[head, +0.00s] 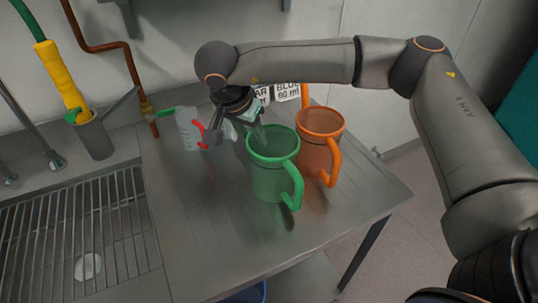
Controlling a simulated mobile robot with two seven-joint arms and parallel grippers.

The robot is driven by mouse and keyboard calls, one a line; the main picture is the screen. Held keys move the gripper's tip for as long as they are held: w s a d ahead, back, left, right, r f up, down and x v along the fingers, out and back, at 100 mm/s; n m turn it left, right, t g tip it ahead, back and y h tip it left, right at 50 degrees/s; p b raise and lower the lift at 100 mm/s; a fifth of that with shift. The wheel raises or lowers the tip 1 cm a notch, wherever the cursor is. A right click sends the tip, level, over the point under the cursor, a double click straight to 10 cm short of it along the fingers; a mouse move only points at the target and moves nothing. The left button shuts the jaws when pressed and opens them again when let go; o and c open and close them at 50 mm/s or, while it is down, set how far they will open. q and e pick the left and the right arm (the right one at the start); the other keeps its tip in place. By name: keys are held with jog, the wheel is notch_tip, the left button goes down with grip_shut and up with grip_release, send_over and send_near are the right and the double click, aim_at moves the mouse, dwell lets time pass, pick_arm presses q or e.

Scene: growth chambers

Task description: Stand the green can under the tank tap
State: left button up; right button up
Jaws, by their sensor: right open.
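The green can (272,178) stands upright on the steel worktop, its handle toward the lower right. My right gripper (237,135) is open at the upper left of the green can, pointing down. One finger is at the can's rim and the other is out to the left, near a clear jug. Whether the near finger touches the rim or reaches inside, I cannot tell. No tank shows. A copper pipe ends in a small tap with a green lever (166,112) at the back left of the worktop. My left gripper is not in view.
An orange can (318,145) stands close right of the green can. A clear jug with a red handle (191,130) is to the left. Labels stand behind. A sink grate (75,235) and a yellow hose nozzle (62,75) are at left. The front worktop (210,240) is clear.

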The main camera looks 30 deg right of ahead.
jog(key=shift+x, duration=0.9)
jog(key=shift+c, duration=0.2)
grip_shut()
dwell(0.5)
